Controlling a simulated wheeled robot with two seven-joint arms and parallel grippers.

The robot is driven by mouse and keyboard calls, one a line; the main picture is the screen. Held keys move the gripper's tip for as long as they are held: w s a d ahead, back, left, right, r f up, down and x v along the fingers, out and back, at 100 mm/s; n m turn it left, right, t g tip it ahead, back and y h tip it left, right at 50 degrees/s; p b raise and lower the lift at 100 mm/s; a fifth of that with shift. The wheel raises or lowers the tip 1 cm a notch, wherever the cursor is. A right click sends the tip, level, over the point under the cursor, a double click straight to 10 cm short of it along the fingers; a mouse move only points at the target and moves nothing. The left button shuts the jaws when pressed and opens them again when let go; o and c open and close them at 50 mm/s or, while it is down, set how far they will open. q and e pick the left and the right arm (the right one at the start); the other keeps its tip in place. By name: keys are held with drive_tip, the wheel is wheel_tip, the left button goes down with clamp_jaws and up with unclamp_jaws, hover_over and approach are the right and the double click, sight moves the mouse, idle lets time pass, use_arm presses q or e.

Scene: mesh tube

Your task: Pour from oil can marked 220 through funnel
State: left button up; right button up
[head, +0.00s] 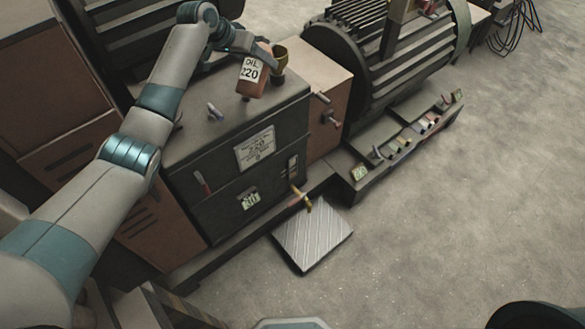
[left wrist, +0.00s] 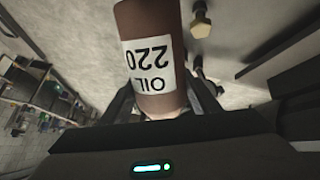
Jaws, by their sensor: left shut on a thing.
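The oil can marked 220 (head: 248,86) is red-brown with a white label. My left gripper (head: 254,52) is shut on it near its upper end, above the dark cabinet's top. The can leans slightly in the head view. In the left wrist view the can (left wrist: 150,20) fills the middle between the fingers (left wrist: 160,105), with its label upside down. The funnel (head: 280,53), yellowish with a dark inside, is just right of the can in the head view. I cannot tell whether can and funnel touch. My right gripper is not in view.
The dark cabinet (head: 200,155) has a small grey handle (head: 214,111) on top. A ribbed motor housing (head: 400,50) stands right of it. A low tray (head: 365,190) with small parts and a metal plate (head: 312,236) lie in front.

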use_arm(q)
drive_tip(key=shift+r, duration=0.2)
drive_tip(key=shift+w+d+r+g+p, duration=0.15)
drive_tip(key=shift+r+g+p, duration=0.3)
drive_tip(key=shift+p, duration=0.5)
drive_tip(key=shift+w+r+g+y+p, duration=0.15)
drive_tip(key=shift+r+g+y+p, duration=0.3)
drive_tip(key=shift+p, duration=0.25)
drive_tip(key=shift+r, duration=0.1)
idle(1.0)
drive_tip(key=shift+r, duration=0.1)
idle(1.4)
drive_tip(key=shift+w+d+r+g, duration=0.1)
drive_tip(key=shift+w+r+g, duration=0.15)
drive_tip(key=shift+r+g, duration=0.15)
drive_tip(key=shift+y, duration=0.25)
